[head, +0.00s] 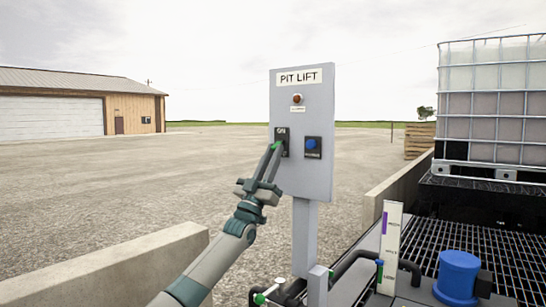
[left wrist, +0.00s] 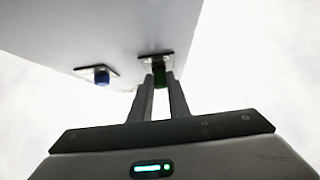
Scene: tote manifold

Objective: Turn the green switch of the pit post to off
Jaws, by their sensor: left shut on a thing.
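The pit post is a grey panel (head: 318,175) labelled PIT LIFT, on a grey stand. The green switch (head: 284,141) sits on a dark plate marked ON at the panel's left side. It also shows as a dark green knob in the left wrist view (left wrist: 159,77). My left gripper (head: 276,148) reaches up from below and is shut on the green switch, one finger on each side. The fingers hide part of the switch, so its exact angle is hard to tell. My right gripper is not in view.
A low concrete wall (head: 110,268) is at the lower left. Pipes, a blue cap (head: 458,277) and a caged tank (head: 492,105) stand at the right.

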